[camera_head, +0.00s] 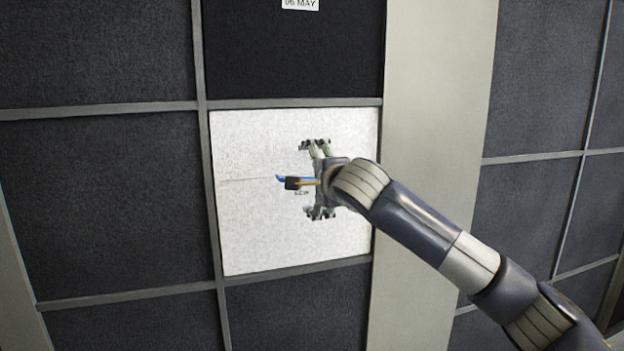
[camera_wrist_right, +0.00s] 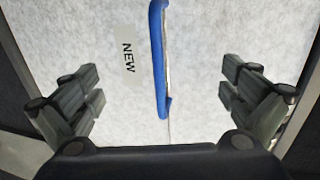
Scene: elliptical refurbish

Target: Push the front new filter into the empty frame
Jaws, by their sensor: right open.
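The new filter (camera_head: 255,235) is a white, speckled square panel in the middle of the head view. It fills one opening of the grey frame (camera_head: 215,200), with dark panels around it. How deep it sits I cannot tell. In the right wrist view the filter (camera_wrist_right: 210,40) carries a NEW label (camera_wrist_right: 127,57) and a blue strip (camera_wrist_right: 160,60). My right gripper (camera_head: 316,180) is in front of the filter, right of its centre, fingers spread wide. The right wrist view shows nothing between the fingers (camera_wrist_right: 163,88) except the filter face and strip beyond. Contact is unclear. My left gripper is out of view.
Dark filter panels (camera_head: 100,200) fill the neighbouring openings. The dark panel above (camera_head: 290,60) bears a date label (camera_head: 300,4). A pale vertical post (camera_head: 430,80) stands to the right, with more dark panels (camera_head: 545,80) beyond it.

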